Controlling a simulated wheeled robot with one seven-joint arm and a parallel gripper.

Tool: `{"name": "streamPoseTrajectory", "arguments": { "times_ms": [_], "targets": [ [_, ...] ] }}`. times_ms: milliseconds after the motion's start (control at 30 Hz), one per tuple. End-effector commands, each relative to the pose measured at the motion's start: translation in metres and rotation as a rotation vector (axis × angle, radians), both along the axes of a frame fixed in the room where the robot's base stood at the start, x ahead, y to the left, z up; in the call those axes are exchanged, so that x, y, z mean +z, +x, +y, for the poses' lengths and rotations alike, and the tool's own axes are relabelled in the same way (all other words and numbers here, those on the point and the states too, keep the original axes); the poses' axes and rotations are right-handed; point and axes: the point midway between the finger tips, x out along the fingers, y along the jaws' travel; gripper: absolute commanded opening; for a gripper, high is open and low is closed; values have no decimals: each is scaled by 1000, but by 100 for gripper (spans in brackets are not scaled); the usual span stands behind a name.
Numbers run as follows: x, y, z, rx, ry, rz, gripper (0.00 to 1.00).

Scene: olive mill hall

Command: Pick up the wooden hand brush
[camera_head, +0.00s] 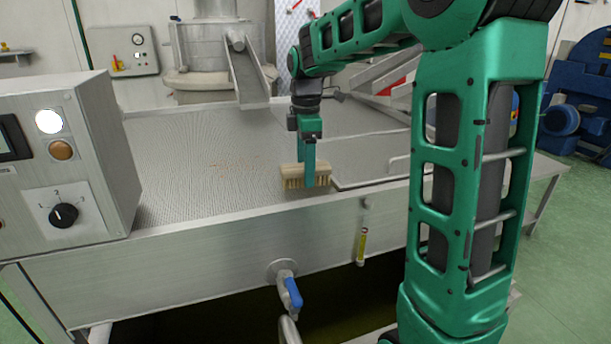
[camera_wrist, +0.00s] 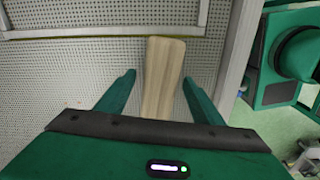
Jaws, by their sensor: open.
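The wooden hand brush (camera_head: 292,175) has a pale wooden block with bristles pointing down. It is at the front right of the perforated metal surface in the head view. In the wrist view its wooden top (camera_wrist: 163,77) lies lengthwise between the fingers. My gripper (camera_head: 309,178) points down at the brush, with one finger in front of it in the head view. The wrist view shows my gripper (camera_wrist: 158,95) open, one finger on each side of the brush, with visible gaps to the wood.
The brush is on a steel machine's perforated top (camera_head: 200,165) with a raised front rim (camera_head: 240,208). A control box (camera_head: 65,165) stands at the left. A metal chute (camera_head: 247,75) comes down at the back. A bent metal rod (camera_head: 365,182) lies right of the brush.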

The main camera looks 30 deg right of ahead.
Motion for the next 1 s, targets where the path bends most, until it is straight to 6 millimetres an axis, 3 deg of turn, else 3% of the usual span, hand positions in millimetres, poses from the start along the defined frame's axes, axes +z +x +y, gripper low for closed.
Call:
{"name": "streamPoseTrajectory", "arguments": {
  "times_ms": [67, 267, 667, 967, 1000],
  "targets": [
    [0, 0, 0, 0, 0, 0, 61],
    [0, 0, 0, 0, 0, 1, 16],
    [5, 0, 0, 0, 0, 0, 14],
    [45, 1, 1, 2, 0, -3, 14],
    [48, 9, 10, 7, 0, -1, 14]
  ]
}}
